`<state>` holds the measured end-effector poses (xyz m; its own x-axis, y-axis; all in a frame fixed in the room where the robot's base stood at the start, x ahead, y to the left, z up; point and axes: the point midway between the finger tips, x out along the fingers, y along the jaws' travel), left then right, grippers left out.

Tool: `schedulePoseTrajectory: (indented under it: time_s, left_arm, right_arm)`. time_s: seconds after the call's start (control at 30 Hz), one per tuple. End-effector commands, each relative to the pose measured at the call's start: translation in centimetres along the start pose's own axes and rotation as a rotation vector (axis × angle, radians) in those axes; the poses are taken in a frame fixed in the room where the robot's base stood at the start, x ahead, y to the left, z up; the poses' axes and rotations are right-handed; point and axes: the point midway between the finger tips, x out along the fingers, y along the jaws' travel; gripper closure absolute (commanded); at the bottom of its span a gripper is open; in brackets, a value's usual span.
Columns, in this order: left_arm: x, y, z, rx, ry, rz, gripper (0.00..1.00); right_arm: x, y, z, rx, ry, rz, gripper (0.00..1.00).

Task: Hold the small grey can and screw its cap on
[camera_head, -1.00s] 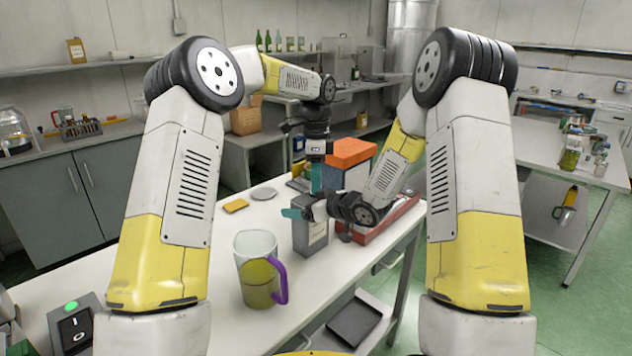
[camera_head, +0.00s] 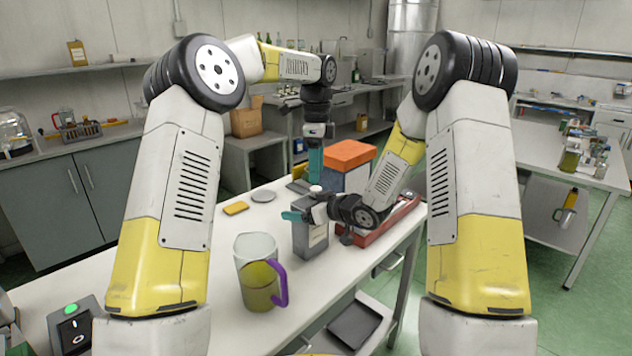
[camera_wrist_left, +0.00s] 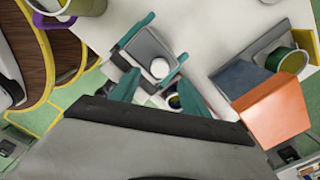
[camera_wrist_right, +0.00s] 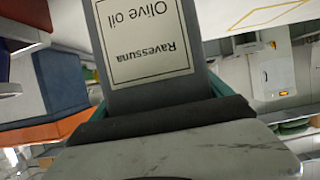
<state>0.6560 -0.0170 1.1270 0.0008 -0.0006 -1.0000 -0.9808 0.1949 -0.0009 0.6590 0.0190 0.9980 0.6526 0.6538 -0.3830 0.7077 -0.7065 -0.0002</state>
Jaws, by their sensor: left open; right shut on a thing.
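The small grey can (camera_head: 310,240) stands upright on the white table, its "Olive oil" label (camera_wrist_right: 145,45) facing the right wrist camera. My right gripper (camera_head: 300,214) is shut around the can's upper body from the right. The white round cap (camera_head: 315,188) sits at the can's top; the left wrist view shows it from above (camera_wrist_left: 160,68). How tightly it is seated cannot be told. My left gripper (camera_head: 316,182) points down just above the cap, its teal fingers open and apart from it on either side in the left wrist view.
A jug with a purple handle (camera_head: 256,272) stands in front of the can. Behind are an orange-topped box (camera_head: 350,155), a yellow block (camera_head: 236,208) and a grey disc (camera_head: 263,196). A red tray (camera_head: 385,234) lies right. The table left of the can is mostly free.

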Motion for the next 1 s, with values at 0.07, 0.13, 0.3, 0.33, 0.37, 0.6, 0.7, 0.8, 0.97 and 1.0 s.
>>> schedulePoseTrajectory:
  time_s: [0.07,0.13,0.3,0.33,0.37,0.6,0.7,0.8,0.97,1.0]
  left_arm:
    - [-1.9,-0.1,0.0,0.0,0.0,-0.004,0.46]
    - [-3.3,-0.1,0.0,0.0,0.0,-0.004,0.46]
    - [-5.9,-0.1,0.0,0.0,-0.001,-0.002,0.46]
    - [-6.2,-0.1,0.0,0.0,0.0,-0.002,0.46]
    - [-6.5,-0.1,0.0,0.0,0.0,-0.002,0.46]
    - [-7.2,-0.1,0.1,0.0,-0.001,0.0,0.46]
    - [-7.2,-0.1,0.1,0.0,-0.001,0.0,0.46]
    - [-7.2,-0.1,0.1,0.0,-0.002,0.0,0.46]
    - [-7.1,-0.1,0.1,0.0,-0.002,0.0,0.46]
    - [-7.1,-0.1,0.1,0.0,-0.002,0.0,0.46]
  right_arm:
    - [0.0,0.0,0.0,0.0,0.001,-0.001,1.0]
    - [0.0,0.0,0.0,0.0,0.001,-0.001,1.0]
    - [0.0,0.0,0.0,0.0,0.001,0.0,1.0]
    - [0.0,0.0,-0.1,0.0,0.001,0.0,1.0]
    - [0.0,0.0,-0.1,0.0,0.001,0.0,1.0]
    - [0.0,0.0,-0.1,0.0,0.001,0.0,1.0]
    - [0.0,0.0,-0.1,0.0,0.001,0.0,1.0]
    - [0.0,0.0,-0.1,0.0,0.001,0.0,0.03]
    - [0.0,0.0,0.0,0.0,0.001,0.0,0.0]
    - [0.0,0.0,0.0,0.0,0.001,0.0,0.0]
